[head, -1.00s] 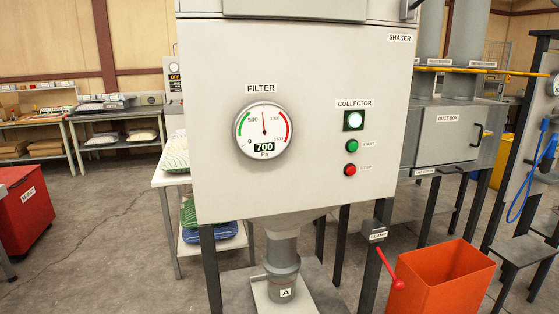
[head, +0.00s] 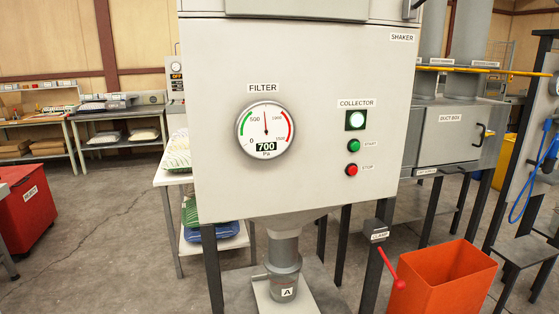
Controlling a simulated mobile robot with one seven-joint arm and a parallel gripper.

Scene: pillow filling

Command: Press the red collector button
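The red collector button (head: 351,170), labelled STOP, sits on the front of the pale filter cabinet (head: 220,185), right of its middle. The green START button (head: 353,146) is just above it. A square lamp (head: 355,120) above that, under the COLLECTOR label (head: 357,103), glows pale green-white. The FILTER gauge (head: 265,131) on the left of the panel reads 700 Pa. My gripper is not in view.
An orange bin (head: 440,283) stands at the lower right, beside a red clamp lever (head: 391,268). A duct box (head: 450,137) is behind on the right. A red reject bin (head: 26,208) is at the left. Open floor lies between it and the cabinet.

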